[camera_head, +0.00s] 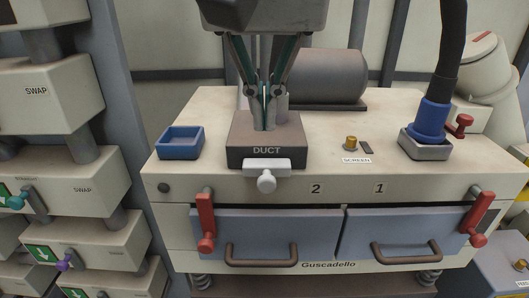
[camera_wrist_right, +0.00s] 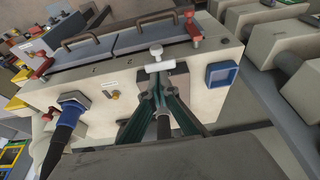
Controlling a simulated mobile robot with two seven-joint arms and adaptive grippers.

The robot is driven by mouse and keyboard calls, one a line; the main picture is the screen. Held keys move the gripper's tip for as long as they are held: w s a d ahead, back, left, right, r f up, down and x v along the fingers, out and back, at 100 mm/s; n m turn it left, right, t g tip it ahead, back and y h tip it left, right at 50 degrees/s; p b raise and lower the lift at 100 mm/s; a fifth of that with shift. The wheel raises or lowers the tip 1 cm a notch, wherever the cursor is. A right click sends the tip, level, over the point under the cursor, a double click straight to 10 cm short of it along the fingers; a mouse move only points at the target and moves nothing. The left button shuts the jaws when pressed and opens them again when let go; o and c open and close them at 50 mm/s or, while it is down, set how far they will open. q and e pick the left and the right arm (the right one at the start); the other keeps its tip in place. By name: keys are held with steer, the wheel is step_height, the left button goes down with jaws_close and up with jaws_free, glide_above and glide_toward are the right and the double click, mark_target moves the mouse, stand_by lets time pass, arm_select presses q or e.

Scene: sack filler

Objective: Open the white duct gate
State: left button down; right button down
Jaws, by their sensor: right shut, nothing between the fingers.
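The white duct gate (camera_head: 268,166) is a short bar with a round knob (camera_head: 266,182). It sits on the front of the dark block marked DUCT (camera_head: 266,153), and the knob points out to the front. In the right wrist view the gate (camera_wrist_right: 166,67) shows just beyond my fingertips. My right gripper (camera_head: 265,112) points down over the dark block, behind the gate. Its fingers are together and empty; it also shows in the right wrist view (camera_wrist_right: 160,88). I cannot tell whether the tips touch the block. My left gripper is not in view.
A blue square tray (camera_head: 180,142) is left of the duct block. A brass knob (camera_head: 350,142) and a blue hose fitting (camera_head: 431,122) are to the right. Below are two drawers with red latches (camera_head: 205,222). A grey cylinder (camera_head: 326,77) lies behind.

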mark_target(264, 171)
steer(key=x, duration=1)
steer(key=shift+w+b, duration=0.1)
steer(key=shift+b, duration=0.2)
